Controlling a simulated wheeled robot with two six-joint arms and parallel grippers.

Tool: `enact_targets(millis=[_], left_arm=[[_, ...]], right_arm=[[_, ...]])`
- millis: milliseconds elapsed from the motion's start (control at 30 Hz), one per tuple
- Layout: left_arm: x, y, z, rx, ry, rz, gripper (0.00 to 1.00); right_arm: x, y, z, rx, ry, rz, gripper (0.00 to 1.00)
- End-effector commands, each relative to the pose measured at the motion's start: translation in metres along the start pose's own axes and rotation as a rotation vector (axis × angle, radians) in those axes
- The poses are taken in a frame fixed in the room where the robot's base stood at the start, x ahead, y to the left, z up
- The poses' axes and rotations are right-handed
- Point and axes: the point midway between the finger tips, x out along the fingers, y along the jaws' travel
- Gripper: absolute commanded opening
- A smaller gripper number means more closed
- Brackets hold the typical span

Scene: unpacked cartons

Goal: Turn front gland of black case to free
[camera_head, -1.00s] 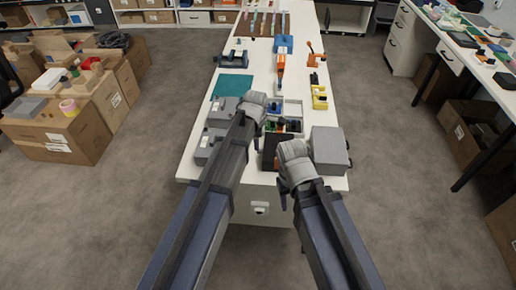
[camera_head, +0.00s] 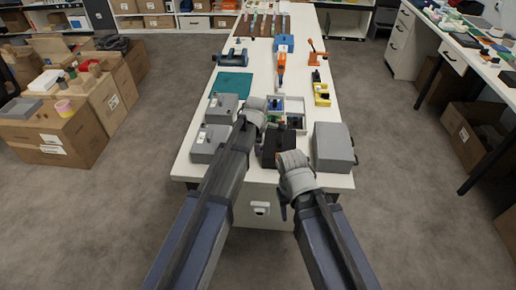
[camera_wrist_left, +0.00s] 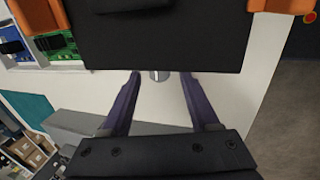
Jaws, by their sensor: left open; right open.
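The black case (camera_head: 275,147) lies on the white table between my two arms, partly hidden by them. In the left wrist view its dark body (camera_wrist_left: 165,45) fills the top. A small light grey gland (camera_wrist_left: 158,76) sticks out from its near edge. My left gripper (camera_wrist_left: 159,80) is open, its two purple fingers pointing at the case with the gland between them and space on both sides. I cannot tell how the gland is turned. My right gripper (camera_head: 287,186) is at the near right side of the case; its fingertips are mostly hidden in the head view.
A grey box (camera_head: 331,147) stands right of the case, and grey boxes (camera_head: 209,143) stand left of it. A tray (camera_head: 291,105) with small parts lies behind. Orange parts (camera_wrist_left: 40,14) flank the case in the wrist view.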

Motion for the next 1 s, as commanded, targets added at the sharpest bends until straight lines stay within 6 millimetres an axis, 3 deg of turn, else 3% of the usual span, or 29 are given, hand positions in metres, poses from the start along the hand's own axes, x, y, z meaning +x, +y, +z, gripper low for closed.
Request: enact_targets(millis=[167,700,1000], left_arm=[[-0.0009,0.0001,-0.0001,0.0,0.0,0.0,0.61],[-0.0008,0.0001,-0.0001,0.0,0.0,0.0,0.01],[-0.0008,0.0003,0.0,0.0,0.0,-0.001,0.0]], right_arm=[[-0.0009,0.0001,0.0001,0.0,0.0,0.0,0.5],[-0.0008,0.0001,0.0001,0.0,0.0,0.0,0.5],[-0.0009,0.0001,0.0001,0.0,0.0,0.0,0.5]])
